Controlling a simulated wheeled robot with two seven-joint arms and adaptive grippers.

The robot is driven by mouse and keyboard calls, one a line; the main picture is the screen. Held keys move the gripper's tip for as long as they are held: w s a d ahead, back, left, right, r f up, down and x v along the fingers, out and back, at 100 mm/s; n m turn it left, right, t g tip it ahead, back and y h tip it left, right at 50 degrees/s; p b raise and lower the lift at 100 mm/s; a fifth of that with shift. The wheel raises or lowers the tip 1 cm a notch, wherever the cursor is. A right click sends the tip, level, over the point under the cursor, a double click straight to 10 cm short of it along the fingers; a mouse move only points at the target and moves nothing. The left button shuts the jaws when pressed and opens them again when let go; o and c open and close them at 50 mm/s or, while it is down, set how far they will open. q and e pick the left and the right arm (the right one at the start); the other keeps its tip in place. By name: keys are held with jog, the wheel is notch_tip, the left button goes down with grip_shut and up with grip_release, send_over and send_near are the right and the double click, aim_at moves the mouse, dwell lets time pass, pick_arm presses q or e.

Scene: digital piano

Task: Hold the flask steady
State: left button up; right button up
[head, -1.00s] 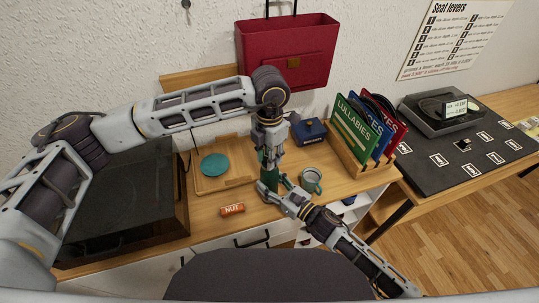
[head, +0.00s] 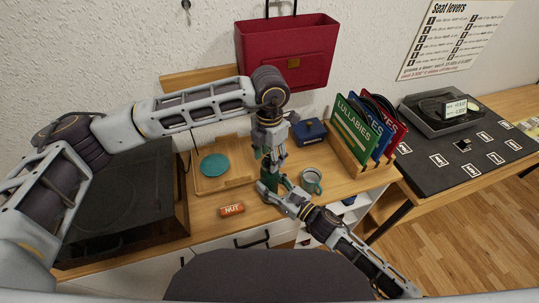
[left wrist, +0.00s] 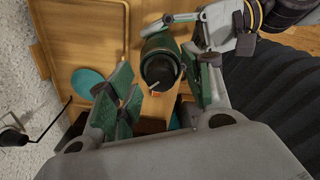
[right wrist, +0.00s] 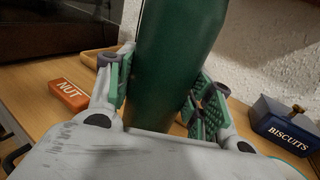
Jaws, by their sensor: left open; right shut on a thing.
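The flask (right wrist: 172,60) is a dark green cylinder and stands upright at the counter's front. My right gripper (head: 272,188) is shut on its body from the front right, with one pad on each side in the right wrist view. My left gripper (head: 271,156) is open and points down over the flask's top. In the left wrist view the flask's dark round top (left wrist: 160,68) shows between the spread green pads, with a gap on the left side. The flask's lower part is mostly hidden in the head view by the right gripper.
A wooden tray (head: 240,180) with a teal disc (head: 214,165) lies at left. An orange NUT bar (head: 232,210) is in front. A mug (head: 311,181) stands close at right. A blue biscuits tin (head: 308,131) and a record rack (head: 358,163) stand behind.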

aim_at(269, 158)
pick_arm(q)
notch_tip(269, 158, up, 12)
dwell(0.8)
dwell(0.5)
pick_arm(e)
jog(key=o, duration=1.5)
jog(key=shift+o, duration=0.2)
jog(key=shift+s+d, duration=0.1)
jog(key=shift+d, duration=0.05)
pick_arm(q)
jog(key=shift+f, duration=0.2)
pick_arm(e)
jog(key=shift+v, duration=2.85)
jog(key=shift+s, duration=0.1)
